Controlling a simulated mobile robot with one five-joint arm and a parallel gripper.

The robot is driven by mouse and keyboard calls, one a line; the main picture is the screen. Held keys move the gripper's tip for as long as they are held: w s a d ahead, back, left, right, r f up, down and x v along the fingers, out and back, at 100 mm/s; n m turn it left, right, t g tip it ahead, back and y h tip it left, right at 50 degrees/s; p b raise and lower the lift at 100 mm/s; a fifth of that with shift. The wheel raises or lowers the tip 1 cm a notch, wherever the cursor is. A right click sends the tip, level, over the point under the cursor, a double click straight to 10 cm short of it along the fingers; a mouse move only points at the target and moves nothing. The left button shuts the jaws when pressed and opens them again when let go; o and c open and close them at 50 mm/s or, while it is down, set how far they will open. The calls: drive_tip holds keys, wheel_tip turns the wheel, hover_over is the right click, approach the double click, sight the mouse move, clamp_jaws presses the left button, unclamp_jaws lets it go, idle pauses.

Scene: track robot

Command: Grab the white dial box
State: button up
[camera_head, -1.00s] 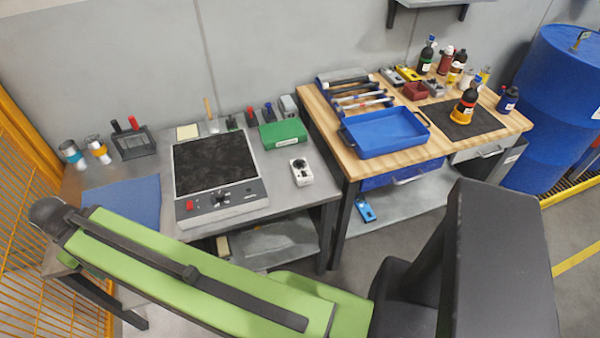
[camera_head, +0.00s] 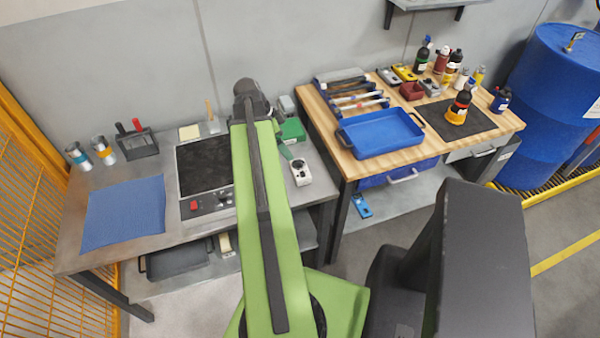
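The white dial box (camera_head: 301,172) lies on the right part of the grey metal bench (camera_head: 125,243), near its right end. It is a small white block with a dark round dial on top. My green arm reaches up across the bench, just left of the box, and its dark joint is near the wall side. My gripper cannot be made out; it seems hidden behind my own arm. A small green piece shows between my arm and the box, but I cannot tell what it is. Nothing is seen touching the box.
A hot plate (camera_head: 203,166) is partly covered by my arm. A green case (camera_head: 293,131) lies behind the box. A blue mat (camera_head: 124,212) is at the left. The wooden table (camera_head: 350,167) with a blue tray (camera_head: 382,148) stands to the right.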

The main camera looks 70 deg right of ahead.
drive_tip(key=b, duration=1.1)
approach(300, 168)
drive_tip(key=x, duration=0.5)
drive_tip(key=shift+s+d+f, duration=0.15)
drive_tip(key=shift+f, duration=0.05)
drive_tip(key=shift+r, duration=0.1)
drive_tip(key=b+x, duration=0.5)
drive_tip(key=shift+f, duration=0.25)
drive_tip(key=shift+a+r, duration=0.15)
drive_tip(key=shift+a, duration=0.05)
drive_tip(key=c, duration=1.3)
